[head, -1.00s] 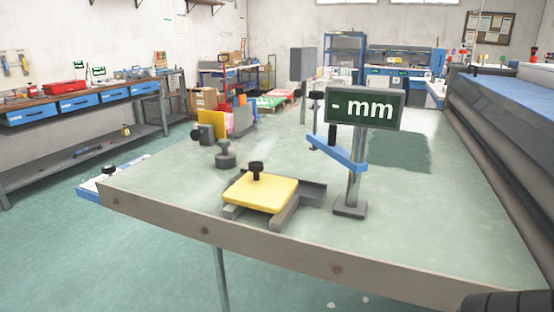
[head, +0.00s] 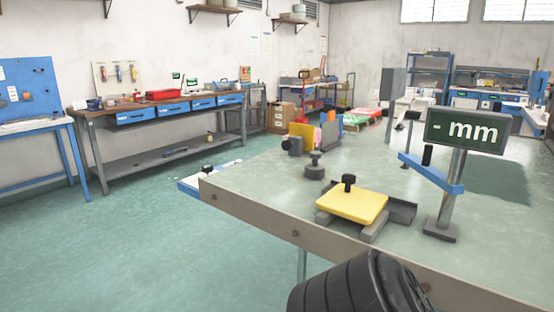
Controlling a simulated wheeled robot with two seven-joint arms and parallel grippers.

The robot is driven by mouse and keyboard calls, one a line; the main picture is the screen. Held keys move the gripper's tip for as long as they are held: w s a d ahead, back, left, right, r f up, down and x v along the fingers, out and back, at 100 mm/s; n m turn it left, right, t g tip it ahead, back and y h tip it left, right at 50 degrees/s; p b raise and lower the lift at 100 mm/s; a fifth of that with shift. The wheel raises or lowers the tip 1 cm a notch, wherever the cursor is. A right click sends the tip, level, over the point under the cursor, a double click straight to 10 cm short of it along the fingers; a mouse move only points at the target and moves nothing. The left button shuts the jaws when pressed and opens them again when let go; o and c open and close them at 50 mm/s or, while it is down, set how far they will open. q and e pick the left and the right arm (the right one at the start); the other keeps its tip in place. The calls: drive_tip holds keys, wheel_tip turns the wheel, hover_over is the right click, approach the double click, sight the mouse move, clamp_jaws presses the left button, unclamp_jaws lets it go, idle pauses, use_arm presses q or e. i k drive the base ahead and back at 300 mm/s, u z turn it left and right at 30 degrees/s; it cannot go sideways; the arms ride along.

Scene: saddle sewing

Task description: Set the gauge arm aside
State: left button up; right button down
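The gauge arm is a blue bar (head: 433,174) reaching left from a grey post (head: 450,195) on a square foot. A dark display (head: 468,132) reading "- mm" tops the post. A black peg stands up from the bar. The bar is raised above the table, behind and right of a yellow plate (head: 352,205) with a black knob, which rests on grey rails. A black ribbed part of my own arm shows at the bottom edge. Neither gripper is in view.
The pale green table (head: 260,186) has free room at its left. A dark knobbed weight (head: 315,166) and coloured upright blocks (head: 303,137) stand toward its far left. Open floor lies left of the table, before a workbench with blue drawers (head: 203,102).

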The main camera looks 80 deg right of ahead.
sight(424, 166)
drive_tip(key=i, duration=0.65)
drive_tip(key=z, duration=2.8)
